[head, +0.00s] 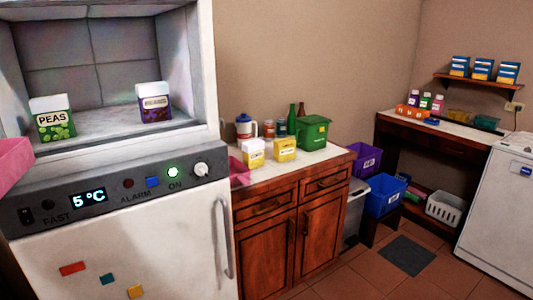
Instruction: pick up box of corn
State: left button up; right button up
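Two white boxes with yellow labels stand on the wooden cabinet's counter: a left one (253,153) and a right one (285,149). Their yellow labels suggest corn, but the print is too small to read. In the open compartment above the fridge panel stand a white and green box marked PEAS (53,118) and a white and purple box (154,102) whose label I cannot read. Neither of my grippers shows in the head view.
A green bin (313,131), bottles and a jug (244,127) stand behind the yellow boxes. A pink object (14,162) juts in at the left edge. Purple (366,160) and blue (385,195) crates stand right of the cabinet. Floor around the grey mat (407,255) is clear.

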aim_at(252, 151)
jog(key=i+l+u, duration=0.1)
jog(key=u, duration=0.3)
jog(key=i+l+u, duration=0.15)
jog(key=l+u, duration=0.15)
jog(key=i+l+u, duration=0.1)
jog(key=l+u, duration=0.15)
jog(key=l, duration=0.25)
jog(key=i+l+u, duration=0.15)
jog(key=l, duration=0.5)
jog(key=i+l+u, duration=0.1)
jog(key=l, duration=0.6)
jog(key=l+u, duration=0.15)
jog(key=l, duration=0.5)
jog(key=i+l, duration=0.1)
jog(key=l, duration=0.55)
jog(key=i+l, duration=0.1)
jog(key=l, duration=1.25)
jog(key=i, duration=0.05)
